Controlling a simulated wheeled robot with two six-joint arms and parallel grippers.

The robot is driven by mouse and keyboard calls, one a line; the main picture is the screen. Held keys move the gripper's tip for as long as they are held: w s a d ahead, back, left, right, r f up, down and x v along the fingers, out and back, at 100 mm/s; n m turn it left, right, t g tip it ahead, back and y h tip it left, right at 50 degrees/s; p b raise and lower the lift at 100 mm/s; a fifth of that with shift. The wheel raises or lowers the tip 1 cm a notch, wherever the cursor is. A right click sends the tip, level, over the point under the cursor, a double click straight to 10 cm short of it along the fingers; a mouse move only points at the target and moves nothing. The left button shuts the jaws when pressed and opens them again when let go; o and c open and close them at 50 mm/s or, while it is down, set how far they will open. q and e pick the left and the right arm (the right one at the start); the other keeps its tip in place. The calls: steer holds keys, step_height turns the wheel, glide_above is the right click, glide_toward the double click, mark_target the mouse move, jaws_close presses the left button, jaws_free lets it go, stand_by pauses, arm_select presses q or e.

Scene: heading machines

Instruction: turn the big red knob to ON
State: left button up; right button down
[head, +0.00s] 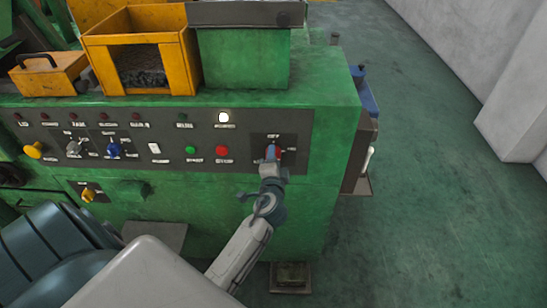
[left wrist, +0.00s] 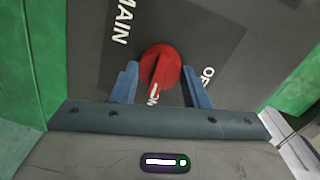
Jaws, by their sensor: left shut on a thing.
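The big red knob (left wrist: 161,63) is on a dark plate of the machine's front panel. In the left wrist view it sits between the two blue fingers of my left gripper (left wrist: 161,86), which is shut on it. The knob's white pointer line faces the lower edge of that view, toward a partly hidden white label that seems to read ON. The OFF label (left wrist: 208,76) is to the right, and MAIN (left wrist: 122,20) is at upper left. In the head view my left gripper (head: 271,157) covers most of the knob (head: 278,152). My right gripper is not in view.
The green machine (head: 225,215) carries a dark panel (head: 60,132) with a green button (head: 190,149), a red button (head: 222,150), a blue knob (head: 113,150) and a yellow knob (head: 33,151). Yellow bins (head: 180,60) stand on top. Floor at right is clear.

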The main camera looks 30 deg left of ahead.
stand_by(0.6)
arm_select(q)
steer(key=o, duration=1)
steer(key=shift+m, duration=0.3)
steer(key=b+v, duration=0.3)
steer(key=v, duration=0.8)
steer(key=shift+w+d, duration=0.1)
